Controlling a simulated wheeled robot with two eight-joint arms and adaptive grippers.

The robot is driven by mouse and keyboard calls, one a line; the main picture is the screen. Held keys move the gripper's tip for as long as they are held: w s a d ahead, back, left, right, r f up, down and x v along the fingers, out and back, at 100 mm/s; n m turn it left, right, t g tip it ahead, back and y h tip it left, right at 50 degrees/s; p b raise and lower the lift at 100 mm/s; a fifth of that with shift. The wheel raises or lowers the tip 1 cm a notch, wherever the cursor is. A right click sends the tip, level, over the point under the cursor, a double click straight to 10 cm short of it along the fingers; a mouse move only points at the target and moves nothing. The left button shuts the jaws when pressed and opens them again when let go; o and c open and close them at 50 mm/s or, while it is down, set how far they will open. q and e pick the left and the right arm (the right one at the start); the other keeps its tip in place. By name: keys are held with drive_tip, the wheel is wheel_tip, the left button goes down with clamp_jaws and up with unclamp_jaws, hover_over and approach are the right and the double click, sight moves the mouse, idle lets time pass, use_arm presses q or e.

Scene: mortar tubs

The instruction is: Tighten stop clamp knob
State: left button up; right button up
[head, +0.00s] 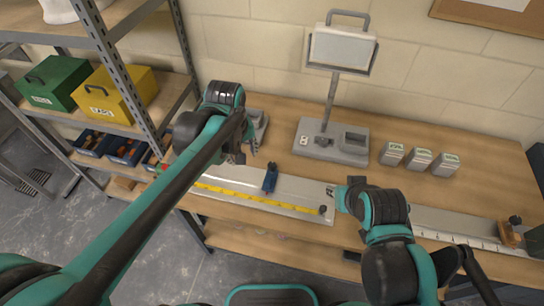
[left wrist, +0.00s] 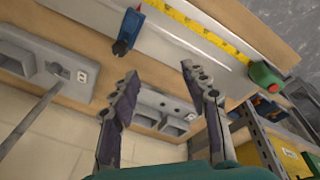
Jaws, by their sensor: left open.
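A blue stop clamp (head: 270,178) sits across the pale metal strip (head: 295,188) on the bench. Its dark knob end (head: 272,167) points to the back of the bench. In the left wrist view the clamp (left wrist: 130,27) shows with its dark knob end (left wrist: 120,47) beyond my fingers. My left gripper (head: 242,156) is to the left of the clamp and apart from it. Its two fingers (left wrist: 158,78) are spread with nothing between them. My right gripper (head: 332,192) is over the strip's right end; its finger gap is too small to read.
A yellow tape (head: 255,200) runs along the strip from a green and red case (left wrist: 265,75). A grey stand (head: 318,140) with a display and several small tins (head: 418,160) stand behind. A shelf rack (head: 125,75) with bins is at left.

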sight(272, 164)
use_arm(q)
drive_tip(key=w+d+f+n+g, duration=0.1)
drive_tip(key=d, duration=0.1)
drive_tip(key=w+d+f+n+g+p, duration=0.1)
drive_tip(key=w+d, duration=0.1)
drive_tip(key=d, duration=0.1)
drive_tip(key=w+d+f+n+p, duration=0.1)
drive_tip(key=w+d, duration=0.1)
drive_tip(key=d, duration=0.1)
drive_tip(key=shift+w+d+f+g+y, duration=0.2)
drive_tip(key=shift+d+f+g+y, duration=0.05)
drive_tip(key=shift+g+y, duration=0.15)
drive_tip(key=shift+d+f, duration=0.15)
drive_tip(key=shift+f, duration=0.15)
drive_tip(key=f+b, duration=0.1)
drive_tip(key=f, duration=0.6)
drive_tip(key=shift+s+a+f+b, duration=0.15)
drive_tip(key=shift+a+f+b, duration=0.05)
drive_tip(key=shift+b, duration=0.2)
clamp_jaws()
